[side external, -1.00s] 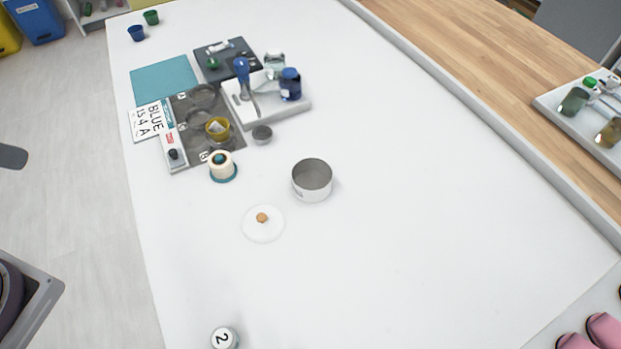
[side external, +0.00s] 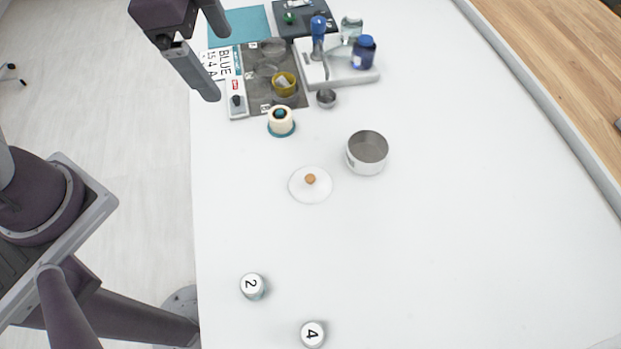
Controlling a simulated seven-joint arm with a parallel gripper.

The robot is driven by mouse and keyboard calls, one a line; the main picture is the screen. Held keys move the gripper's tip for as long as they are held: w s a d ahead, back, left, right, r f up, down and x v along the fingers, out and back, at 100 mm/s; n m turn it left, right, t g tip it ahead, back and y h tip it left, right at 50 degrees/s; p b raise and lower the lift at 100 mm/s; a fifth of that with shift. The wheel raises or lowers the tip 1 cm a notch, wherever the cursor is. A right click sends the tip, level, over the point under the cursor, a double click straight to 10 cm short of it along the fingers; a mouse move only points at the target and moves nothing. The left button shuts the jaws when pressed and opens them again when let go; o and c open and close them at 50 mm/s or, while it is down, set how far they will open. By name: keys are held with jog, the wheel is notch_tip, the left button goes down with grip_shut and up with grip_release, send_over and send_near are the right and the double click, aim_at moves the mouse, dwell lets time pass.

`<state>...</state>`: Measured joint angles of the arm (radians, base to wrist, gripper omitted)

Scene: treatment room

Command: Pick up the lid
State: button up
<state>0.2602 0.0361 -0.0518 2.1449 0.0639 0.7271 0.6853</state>
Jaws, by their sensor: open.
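The lid (side external: 310,189) is a clear or whitish round disc with a small wooden knob on top. It lies flat on the white table, in the middle of the view. A round metal pot (side external: 367,152), open at the top, stands apart from it to the upper right. My gripper (side external: 217,58) is at the upper left, raised above the table's left edge area. Its two dark fingers are apart with nothing between them. It is well away from the lid, up and to the left of it.
Jars marked 2 (side external: 252,286) and 4 (side external: 312,333) stand near the front. A cream and teal roll (side external: 281,121) stands behind the lid. A dark mat (side external: 292,101), a white tray (side external: 349,77) and a small metal cup (side external: 326,98) are at the back. The table's right side is clear.

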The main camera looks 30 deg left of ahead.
jog(key=w+d+f+m+g, duration=0.1)
jog(key=w+d+f+m, duration=0.25)
jog(key=d+f, duration=0.2)
jog(key=m+g, duration=0.2)
jog(key=m, duration=0.5)
send_over(310, 178)
jog(key=a, duration=0.1)
jog(key=f, duration=1.3)
jog(key=shift+a, duration=0.2)
jog(key=f, duration=0.3)
jog(key=d+f, duration=0.1)
jog(key=f, duration=0.2)
jog(key=shift+w+d+f, duration=0.1)
jog(key=shift+d+f, duration=0.05)
jog(key=shift+f, duration=0.2)
jog(key=c, duration=1.5)
